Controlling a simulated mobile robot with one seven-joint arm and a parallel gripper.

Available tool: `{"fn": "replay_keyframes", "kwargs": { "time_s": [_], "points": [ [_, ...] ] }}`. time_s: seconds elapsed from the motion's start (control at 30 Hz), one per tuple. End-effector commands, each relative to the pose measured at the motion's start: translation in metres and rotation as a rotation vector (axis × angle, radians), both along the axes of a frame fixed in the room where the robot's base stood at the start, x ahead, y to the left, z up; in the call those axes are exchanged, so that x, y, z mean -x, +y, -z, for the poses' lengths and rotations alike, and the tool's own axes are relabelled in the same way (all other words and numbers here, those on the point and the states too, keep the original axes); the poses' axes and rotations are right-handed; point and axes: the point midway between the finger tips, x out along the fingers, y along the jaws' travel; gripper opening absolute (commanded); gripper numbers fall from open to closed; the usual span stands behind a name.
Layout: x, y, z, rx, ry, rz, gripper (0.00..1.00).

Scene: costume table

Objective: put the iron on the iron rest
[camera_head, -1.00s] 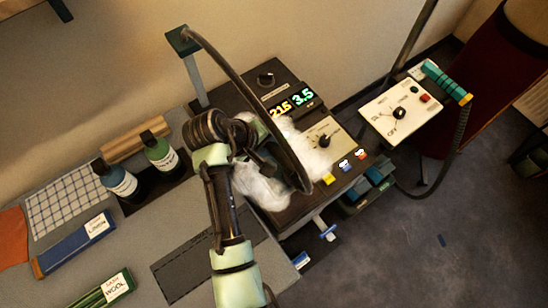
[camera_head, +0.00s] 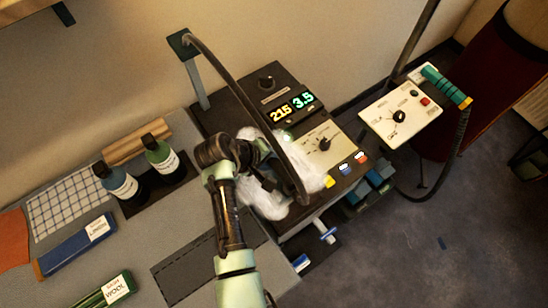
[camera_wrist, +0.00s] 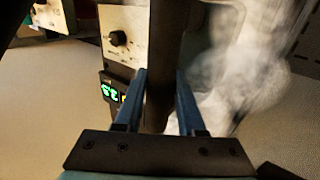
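I cannot make out the iron or its rest clearly. White steam (camera_head: 264,200) covers the right end of the table beside a dark control unit (camera_head: 262,95) with lit displays. My gripper (camera_head: 274,180) is low over that spot, partly hidden by the steam and a black hose (camera_head: 243,91). In the wrist view my gripper's (camera_wrist: 160,85) two blue fingers stand apart. A dark bar (camera_wrist: 163,45) shows between them, and I cannot tell whether it is the hose or part of the iron, or whether they touch it. Steam (camera_wrist: 250,70) drifts to its right.
Two bottles (camera_head: 122,184) stand left of the unit, near a wooden roll (camera_head: 137,140). A dark stitched mat (camera_head: 190,270) lies in front. A white control panel (camera_head: 400,117) with a teal handle (camera_head: 445,86) stands at the right. A blue box (camera_head: 75,246) lies at the left.

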Motion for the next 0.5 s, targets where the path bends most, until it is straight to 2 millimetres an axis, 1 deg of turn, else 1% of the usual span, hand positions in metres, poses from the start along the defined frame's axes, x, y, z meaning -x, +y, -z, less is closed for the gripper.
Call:
{"fn": "replay_keyframes", "kwargs": {
  "time_s": [0.03,0.13,0.17,0.4,0.5],
  "points": [
    [0.0000,-0.0001,0.0002,-0.001,0.001,0.000,0.47],
    [0.0001,-0.0002,0.0002,-0.001,0.001,0.000,0.65],
    [0.0001,-0.0002,0.0002,0.000,0.001,0.001,0.68],
    [0.0001,-0.0001,-0.0001,0.000,0.001,0.001,0.68],
    [0.0000,0.0001,-0.0046,0.000,0.000,0.000,0.68]
  ]
}}
